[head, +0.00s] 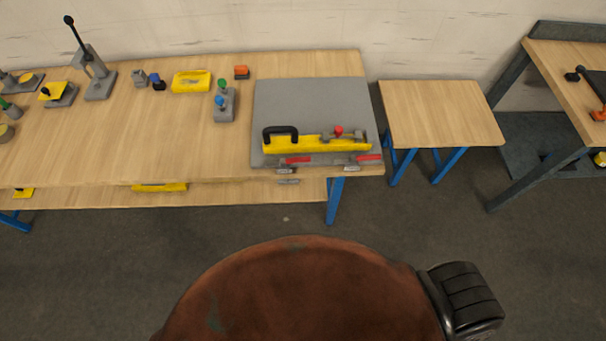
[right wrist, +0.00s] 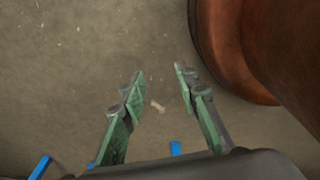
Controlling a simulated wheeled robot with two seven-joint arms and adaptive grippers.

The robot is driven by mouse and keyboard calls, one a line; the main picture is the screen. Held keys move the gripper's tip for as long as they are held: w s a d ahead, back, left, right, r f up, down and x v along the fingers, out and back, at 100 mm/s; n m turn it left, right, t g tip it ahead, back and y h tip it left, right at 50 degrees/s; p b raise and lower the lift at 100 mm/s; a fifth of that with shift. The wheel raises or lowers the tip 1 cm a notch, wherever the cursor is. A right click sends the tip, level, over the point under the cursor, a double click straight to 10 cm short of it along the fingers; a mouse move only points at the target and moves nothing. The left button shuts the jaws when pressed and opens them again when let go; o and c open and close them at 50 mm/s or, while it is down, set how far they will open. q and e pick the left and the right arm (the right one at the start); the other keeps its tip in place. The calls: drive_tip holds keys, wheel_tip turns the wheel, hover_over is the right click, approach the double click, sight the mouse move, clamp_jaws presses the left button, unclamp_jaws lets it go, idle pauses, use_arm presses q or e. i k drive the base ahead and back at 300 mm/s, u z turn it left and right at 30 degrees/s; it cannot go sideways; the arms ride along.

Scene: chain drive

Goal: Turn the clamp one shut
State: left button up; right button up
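Two clamps with red handles sit at the front edge of a grey plate (head: 312,95) on the wooden workbench. The left clamp (head: 297,160) and the right clamp (head: 367,158) lie just in front of a yellow bar-shaped part (head: 315,144) with a black handle. Which of them is clamp one, I cannot tell. My right gripper (right wrist: 158,75) is open and empty above the bare floor in the right wrist view, away from the clamps. My left gripper is in neither view.
The long workbench (head: 130,140) carries a lever press (head: 97,75), a yellow block (head: 191,82) and a grey stand with coloured knobs (head: 225,104). A small side table (head: 440,112) is bare. The floor (head: 400,230) before the bench is clear.

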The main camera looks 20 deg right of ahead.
sight(283, 162)
drive_tip(key=z, duration=0.5)
drive_tip(key=i, duration=0.35)
drive_tip(key=u, duration=1.8)
drive_tip(key=k, duration=0.45)
drive_tip(key=z, duration=0.7)
